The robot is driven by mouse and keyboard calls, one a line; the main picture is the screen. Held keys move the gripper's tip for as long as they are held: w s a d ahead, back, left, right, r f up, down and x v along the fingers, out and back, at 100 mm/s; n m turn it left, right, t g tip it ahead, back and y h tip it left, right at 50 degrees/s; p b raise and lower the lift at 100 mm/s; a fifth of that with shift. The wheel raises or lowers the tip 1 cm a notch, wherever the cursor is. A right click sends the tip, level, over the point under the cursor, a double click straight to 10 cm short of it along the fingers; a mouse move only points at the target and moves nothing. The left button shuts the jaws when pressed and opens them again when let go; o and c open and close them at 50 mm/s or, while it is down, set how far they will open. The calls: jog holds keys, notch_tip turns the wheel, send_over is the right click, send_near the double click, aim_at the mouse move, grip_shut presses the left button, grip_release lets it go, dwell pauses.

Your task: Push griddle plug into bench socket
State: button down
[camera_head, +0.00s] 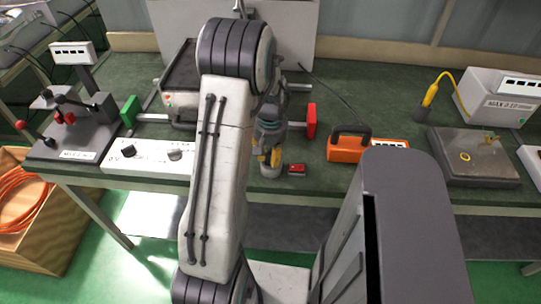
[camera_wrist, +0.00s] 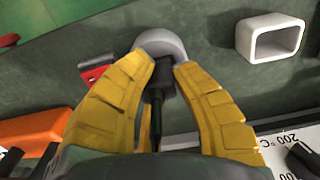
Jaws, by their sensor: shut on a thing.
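My gripper (camera_wrist: 164,68) has yellow fingers shut on the black griddle plug (camera_wrist: 158,82), whose cord runs back between the fingers. In the wrist view the plug's front end meets the near side of the round light-grey bench socket (camera_wrist: 160,42). The fingers hide part of the join, so I cannot tell how far the plug is in. In the head view my gripper (camera_head: 269,157) points down at the socket (camera_head: 271,171) near the bench's front edge. The dark griddle (camera_head: 181,85) stands behind, partly hidden by my arm.
A small red block (camera_head: 297,169) lies just right of the socket. A white control box (camera_head: 148,155) stands to the left, an orange handled case (camera_head: 350,151) to the right. A white hollow rectangular piece (camera_wrist: 271,38) shows in the wrist view.

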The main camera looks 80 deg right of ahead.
aim_at(270, 153)
jog(key=shift+f, duration=0.25)
jog(key=c, duration=1.1)
grip_release()
jog(key=shift+o, duration=0.2)
jog(key=shift+r, duration=0.15)
notch_tip(270, 153, up, 12)
jog(key=shift+f, duration=0.1)
